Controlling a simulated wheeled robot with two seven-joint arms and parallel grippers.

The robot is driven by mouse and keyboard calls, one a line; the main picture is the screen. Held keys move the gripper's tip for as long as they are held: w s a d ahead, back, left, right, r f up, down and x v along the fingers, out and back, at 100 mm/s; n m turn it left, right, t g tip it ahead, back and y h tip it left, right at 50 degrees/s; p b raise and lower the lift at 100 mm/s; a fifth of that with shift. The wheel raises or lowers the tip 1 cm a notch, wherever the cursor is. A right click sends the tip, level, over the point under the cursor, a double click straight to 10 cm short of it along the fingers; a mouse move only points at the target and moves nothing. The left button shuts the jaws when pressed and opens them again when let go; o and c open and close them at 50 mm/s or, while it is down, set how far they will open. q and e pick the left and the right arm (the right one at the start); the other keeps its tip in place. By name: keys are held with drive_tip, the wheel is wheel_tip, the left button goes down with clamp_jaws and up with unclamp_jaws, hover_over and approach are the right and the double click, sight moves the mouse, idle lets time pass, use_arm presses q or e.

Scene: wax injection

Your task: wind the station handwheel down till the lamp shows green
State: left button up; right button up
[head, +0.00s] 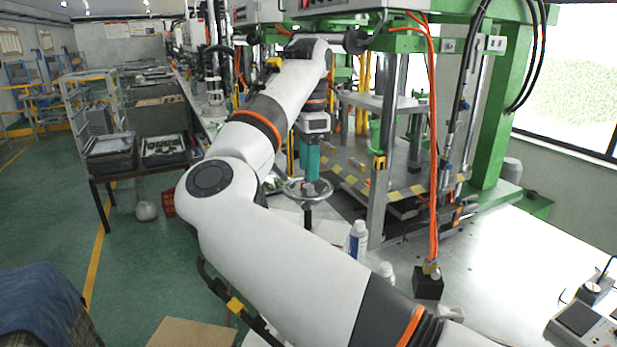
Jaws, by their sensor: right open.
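The station handwheel (296,183) is a small grey-metal wheel lying flat on a post at the table's near edge, centre of the head view. My right arm reaches over from the lower right. My right gripper (310,176), with teal fingers, points straight down just above the wheel's hub and right part. It is open; whether the fingers touch the wheel cannot be told from this angle. The arm and fingers hide part of the wheel area. I cannot make out the lamp or its colour. My left gripper is out of view.
A green-framed press (500,110) with posts and orange hoses stands behind and right of the wheel. White bottles (357,240) and a black block (428,283) stand on the table to the right. A cart with trays (140,150) is at the left; green floor lies open there.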

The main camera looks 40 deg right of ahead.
sight(309, 186)
wheel_tip(309, 186, down, 4)
drive_tip(key=shift+w+d+r+p, duration=0.1)
drive_tip(key=shift+d+r+p, duration=0.05)
drive_tip(key=shift+p, duration=0.2)
drive_tip(key=shift+f, duration=0.3)
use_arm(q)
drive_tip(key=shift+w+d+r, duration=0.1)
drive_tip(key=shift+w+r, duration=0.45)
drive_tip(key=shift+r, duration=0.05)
use_arm(e)
drive_tip(key=shift+c, duration=0.3)
clamp_jaws()
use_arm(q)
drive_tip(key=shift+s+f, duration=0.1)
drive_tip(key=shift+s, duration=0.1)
